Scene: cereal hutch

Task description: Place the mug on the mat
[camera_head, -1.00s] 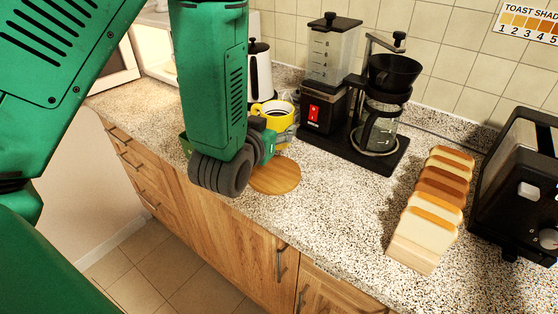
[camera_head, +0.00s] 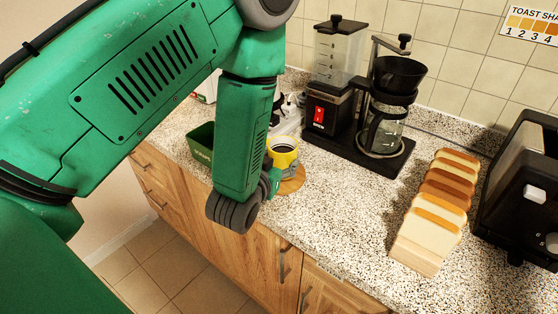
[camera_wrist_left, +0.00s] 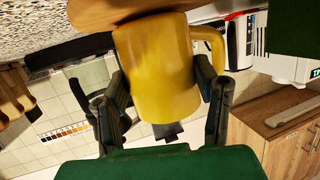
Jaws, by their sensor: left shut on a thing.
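My right gripper is not in view.
A green box (camera_head: 202,145) stands left of my forearm. A blender (camera_head: 330,75) and a coffee maker (camera_head: 383,125) stand behind and right of the mat. Sliced bread (camera_head: 437,210) and a black toaster (camera_head: 520,190) are at the right. The counter between mat and bread is clear.

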